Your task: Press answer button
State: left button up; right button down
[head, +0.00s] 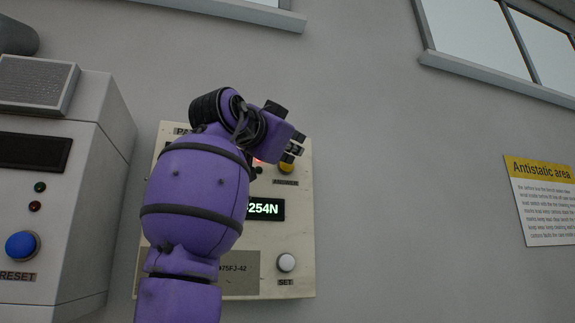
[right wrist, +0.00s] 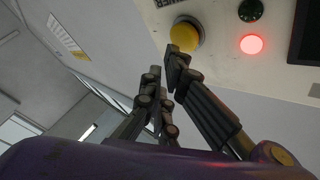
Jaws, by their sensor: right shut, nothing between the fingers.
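The yellow answer button (head: 286,168) sits on the upper right of a beige wall panel (head: 300,230), above a label that reads ANSWER. My right gripper (head: 294,148) is shut and empty, just in front of and above the button, hiding its upper part. In the right wrist view the button (right wrist: 184,36) shows as a round yellow cap in a dark ring. The fingertips of the right gripper (right wrist: 167,75) are close beside it; I cannot tell whether they touch it. My left gripper is not in view.
A lit red lamp (right wrist: 253,45) and a dark green lamp (right wrist: 251,11) are near the button. Lower on the panel are a display (head: 265,209) and a white SET button (head: 286,262). A grey cabinet with a blue RESET button (head: 22,245) stands left. My right arm covers much of the panel.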

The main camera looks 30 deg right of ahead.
jog(key=shift+w+d, duration=0.1)
jog(key=shift+w, duration=0.15)
jog(key=shift+w+d, duration=0.1)
jog(key=shift+w, duration=0.45)
dwell(0.9)
jog(key=shift+s+a+f, duration=0.1)
jog(key=shift+s+a, duration=0.1)
jog(key=shift+s, duration=0.7)
jog(key=shift+s+a, duration=0.2)
jog(key=shift+s, duration=0.6)
jog(key=shift+s+a, duration=0.2)
jog(key=shift+s, duration=0.6)
jog(key=shift+s+a, duration=0.2)
jog(key=shift+s, duration=0.6)
